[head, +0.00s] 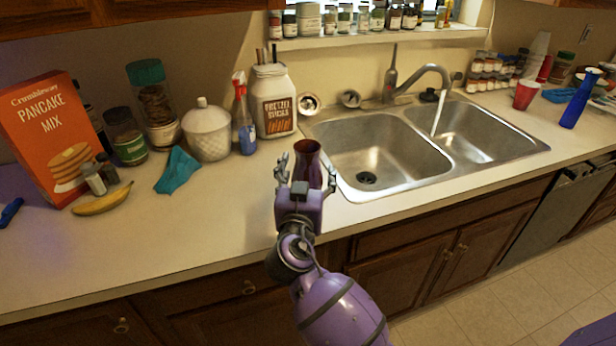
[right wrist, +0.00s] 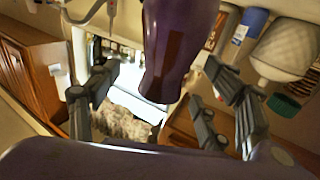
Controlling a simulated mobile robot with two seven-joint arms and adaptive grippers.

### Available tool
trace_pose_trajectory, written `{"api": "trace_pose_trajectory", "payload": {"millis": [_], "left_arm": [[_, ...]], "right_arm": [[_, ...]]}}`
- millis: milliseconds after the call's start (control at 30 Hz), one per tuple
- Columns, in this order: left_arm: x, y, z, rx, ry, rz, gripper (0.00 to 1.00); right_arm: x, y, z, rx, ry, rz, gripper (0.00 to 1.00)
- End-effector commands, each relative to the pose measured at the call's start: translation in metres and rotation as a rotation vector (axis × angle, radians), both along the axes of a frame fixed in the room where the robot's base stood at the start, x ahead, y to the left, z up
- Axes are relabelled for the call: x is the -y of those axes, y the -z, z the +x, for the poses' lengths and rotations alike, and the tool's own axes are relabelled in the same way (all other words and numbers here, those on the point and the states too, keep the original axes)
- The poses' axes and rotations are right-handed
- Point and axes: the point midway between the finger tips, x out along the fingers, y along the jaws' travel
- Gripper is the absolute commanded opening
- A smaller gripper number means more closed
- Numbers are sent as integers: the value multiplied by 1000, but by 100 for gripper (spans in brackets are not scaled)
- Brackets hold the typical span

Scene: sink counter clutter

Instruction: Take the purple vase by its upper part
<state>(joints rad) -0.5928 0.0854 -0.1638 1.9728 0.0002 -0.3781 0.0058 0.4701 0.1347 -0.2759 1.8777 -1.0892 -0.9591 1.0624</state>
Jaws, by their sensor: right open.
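The purple vase (head: 308,151) stands on the counter just left of the sink. It shows a dark reddish-purple flared upper part, and its lower part is hidden behind my right gripper. My right gripper (head: 306,168) is open, with a finger on each side of the vase. In the right wrist view the vase (right wrist: 178,45) comes down from the top of the picture between the spread fingers of the gripper (right wrist: 158,98). Gaps show between the fingers and the vase there. My left gripper is not in view.
The double sink (head: 375,150) with a running tap (head: 436,80) lies right of the vase. A pretzel jar (head: 273,105), a spray bottle (head: 243,125), a white lidded jar (head: 207,132) and a teal cloth (head: 177,171) stand or lie behind and left.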

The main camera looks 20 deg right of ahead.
Motion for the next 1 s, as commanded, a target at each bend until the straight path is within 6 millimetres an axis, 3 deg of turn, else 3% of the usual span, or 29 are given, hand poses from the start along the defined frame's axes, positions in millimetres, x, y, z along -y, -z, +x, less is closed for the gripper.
{"api": "trace_pose_trajectory", "payload": {"millis": [300, 600, 1000], "left_arm": [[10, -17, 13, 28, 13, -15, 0], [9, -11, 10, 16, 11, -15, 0], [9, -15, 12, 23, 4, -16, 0]], "right_arm": [[12, -3, 41, 5, 0, -2, 72], [14, 1, 44, 0, 0, 1, 71], [14, 1, 44, 0, 0, 0, 19]]}}
